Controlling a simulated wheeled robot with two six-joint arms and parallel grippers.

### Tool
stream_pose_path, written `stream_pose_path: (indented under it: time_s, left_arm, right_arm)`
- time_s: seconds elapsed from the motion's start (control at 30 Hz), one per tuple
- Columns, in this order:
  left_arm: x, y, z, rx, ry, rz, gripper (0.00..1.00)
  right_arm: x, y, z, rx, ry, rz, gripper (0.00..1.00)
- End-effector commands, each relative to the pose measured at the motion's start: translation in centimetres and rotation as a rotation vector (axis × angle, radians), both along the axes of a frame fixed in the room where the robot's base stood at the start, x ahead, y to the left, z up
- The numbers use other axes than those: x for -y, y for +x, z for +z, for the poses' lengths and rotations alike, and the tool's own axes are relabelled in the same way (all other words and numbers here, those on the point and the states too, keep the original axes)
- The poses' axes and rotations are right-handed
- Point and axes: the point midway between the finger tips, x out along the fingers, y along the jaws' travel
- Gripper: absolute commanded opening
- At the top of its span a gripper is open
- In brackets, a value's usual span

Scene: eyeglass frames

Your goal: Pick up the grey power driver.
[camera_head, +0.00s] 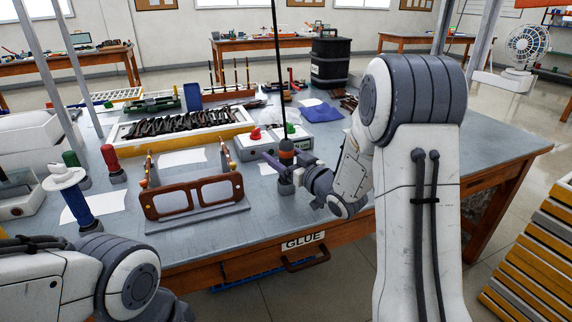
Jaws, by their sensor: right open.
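The grey power driver (286,144) stands upright at the front of the bench, below a black cable or rod that comes down from above. An orange band shows on its body, and a grey part shows below it. My right gripper (286,165) reaches in from the right, with its dark fingers open around or right beside the driver. I cannot tell whether the fingers touch it. My left arm shows at the lower left, but its gripper is out of view.
A large brown eyeglass frame (192,196) stands on a grey holder left of the driver. A white box (258,147) with red and green knobs is behind it. A tray (226,130) of dark frames lies farther back. Red and green bottles stand at the left. The right part of the bench (497,150) is clear.

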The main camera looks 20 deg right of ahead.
Motion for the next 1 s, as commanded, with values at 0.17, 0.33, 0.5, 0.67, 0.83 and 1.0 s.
stream_pose_path:
  time_s: [0.17, 0.33, 0.5, 0.67, 0.83, 1.0]
  left_arm:
    - [0.0, 0.0, 0.0, 0.000, 0.000, 0.000, 0.46]
    - [0.0, 0.0, 0.0, 0.000, 0.000, 0.000, 0.46]
    - [0.0, 0.0, 0.0, 0.000, 0.000, 0.000, 0.46]
    - [0.0, 0.0, 0.0, 0.000, 0.000, 0.000, 0.46]
    - [0.0, 0.0, 0.0, 0.000, 0.000, 0.000, 0.46]
    - [0.0, 0.0, 0.4, 0.000, 0.000, 0.000, 0.46]
  right_arm:
    - [-0.3, 0.6, 0.0, 0.001, 0.001, 0.001, 0.81]
    - [-0.3, 0.5, 0.0, 0.000, 0.001, 0.001, 0.62]
    - [-0.3, 0.5, 0.0, 0.000, 0.000, 0.001, 0.00]
    - [-0.3, 0.5, 0.1, 0.003, 0.001, 0.001, 0.00]
    - [-0.3, 0.5, 0.2, 0.003, 0.000, 0.001, 0.00]
    - [-0.3, 0.5, 1.3, 0.004, 0.000, 0.001, 0.00]
